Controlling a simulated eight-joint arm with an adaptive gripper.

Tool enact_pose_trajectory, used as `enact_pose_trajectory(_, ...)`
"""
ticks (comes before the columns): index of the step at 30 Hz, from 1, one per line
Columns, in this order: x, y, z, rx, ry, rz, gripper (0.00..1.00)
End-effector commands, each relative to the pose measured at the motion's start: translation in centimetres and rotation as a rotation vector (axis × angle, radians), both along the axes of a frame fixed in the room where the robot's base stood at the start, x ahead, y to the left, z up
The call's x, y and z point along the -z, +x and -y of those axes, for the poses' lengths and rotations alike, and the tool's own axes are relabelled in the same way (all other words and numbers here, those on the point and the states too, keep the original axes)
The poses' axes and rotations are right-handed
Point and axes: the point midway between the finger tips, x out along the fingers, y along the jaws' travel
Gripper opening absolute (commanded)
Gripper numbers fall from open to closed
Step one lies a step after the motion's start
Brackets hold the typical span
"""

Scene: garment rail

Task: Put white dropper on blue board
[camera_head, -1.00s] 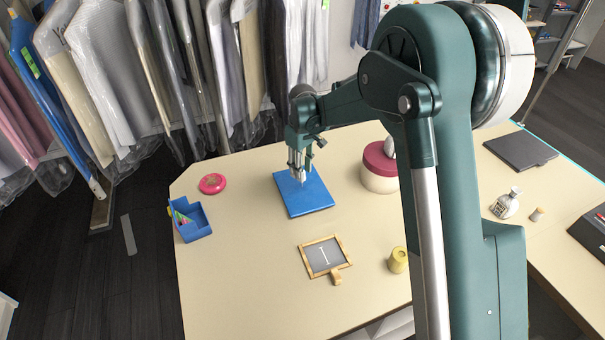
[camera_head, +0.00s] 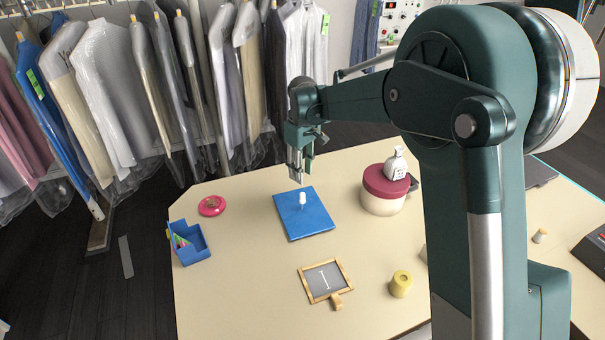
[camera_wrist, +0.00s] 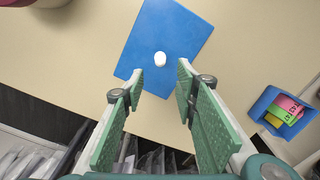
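In the wrist view the dropper (camera_wrist: 160,59) shows from above as a white rounded top on the blue board (camera_wrist: 180,25). My gripper (camera_head: 297,178) is above the board's far edge, just behind and above the dropper. In the wrist view my gripper (camera_wrist: 160,72) has its fingers spread wide apart with nothing between them. The dropper lies beyond the fingertips, apart from both.
A blue bin (camera_head: 190,246) with coloured slips and a pink round object (camera_head: 212,206) are to the left. A maroon-lidded round box (camera_head: 384,190) carries a white bottle (camera_head: 396,165). A framed slate (camera_head: 324,280) and a yellow spool (camera_head: 401,284) are in front. Hanging garments (camera_head: 110,95) line the back.

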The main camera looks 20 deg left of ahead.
Motion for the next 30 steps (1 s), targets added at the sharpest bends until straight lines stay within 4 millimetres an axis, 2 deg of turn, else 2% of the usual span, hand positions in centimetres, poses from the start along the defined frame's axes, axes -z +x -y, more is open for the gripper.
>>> enact_pose_trajectory(23,-0.1,0.0,0.2,0.002,0.001,0.001,0.3)
enact_pose_trajectory(26,-0.5,0.0,0.7,0.01,0.003,0.004,0.3)
enact_pose_trajectory(30,-1.6,0.0,2.3,0.037,0.011,0.014,0.3)
